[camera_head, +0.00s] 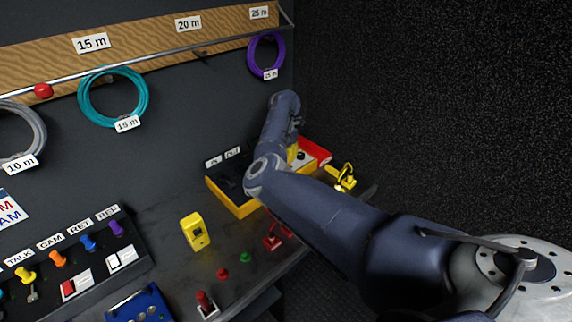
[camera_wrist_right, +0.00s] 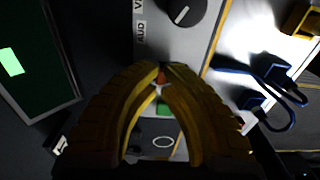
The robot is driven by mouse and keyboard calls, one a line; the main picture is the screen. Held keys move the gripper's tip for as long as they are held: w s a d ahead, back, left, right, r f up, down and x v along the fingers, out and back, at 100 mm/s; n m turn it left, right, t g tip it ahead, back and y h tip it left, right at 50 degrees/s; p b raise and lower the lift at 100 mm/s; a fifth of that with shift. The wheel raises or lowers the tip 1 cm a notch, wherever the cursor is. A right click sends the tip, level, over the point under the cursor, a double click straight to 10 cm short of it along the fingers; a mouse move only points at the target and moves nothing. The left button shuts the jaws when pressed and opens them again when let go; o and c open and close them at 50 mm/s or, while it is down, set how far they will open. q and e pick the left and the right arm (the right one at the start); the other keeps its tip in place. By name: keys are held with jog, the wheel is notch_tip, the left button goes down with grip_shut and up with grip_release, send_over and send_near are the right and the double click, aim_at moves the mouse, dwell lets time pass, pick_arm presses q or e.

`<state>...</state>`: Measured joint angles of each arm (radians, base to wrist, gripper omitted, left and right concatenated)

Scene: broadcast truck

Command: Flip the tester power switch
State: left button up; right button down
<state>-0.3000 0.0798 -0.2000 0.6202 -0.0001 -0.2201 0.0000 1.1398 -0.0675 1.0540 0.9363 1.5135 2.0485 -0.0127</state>
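The tester (camera_head: 305,160) has a pale panel with a dark knob and a yellow edge, at the back right of the desk in the head view. In the right wrist view its panel (camera_wrist_right: 168,42) shows the knob and an "AUD" label. My right gripper (camera_wrist_right: 161,70) points at this panel with its yellow fingertips together. A small orange-red part (camera_wrist_right: 161,78), possibly the power switch, and a green patch (camera_wrist_right: 164,108) show between the fingers. I cannot tell whether the tips touch the panel. In the head view my right arm mostly hides the gripper. My left gripper is out of view.
A yellow-rimmed black case (camera_head: 240,209) stands left of the tester. A yellow handheld device (camera_head: 195,231) and a button panel (camera_head: 75,262) lie further left. Blue cables (camera_wrist_right: 265,82) lie right of the tester in the wrist view. A green screen (camera_wrist_right: 28,60) is left.

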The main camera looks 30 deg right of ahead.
jog(key=shift+f, duration=0.35)
jog(key=shift+r, duration=0.1)
jog(key=shift+r, duration=3.4)
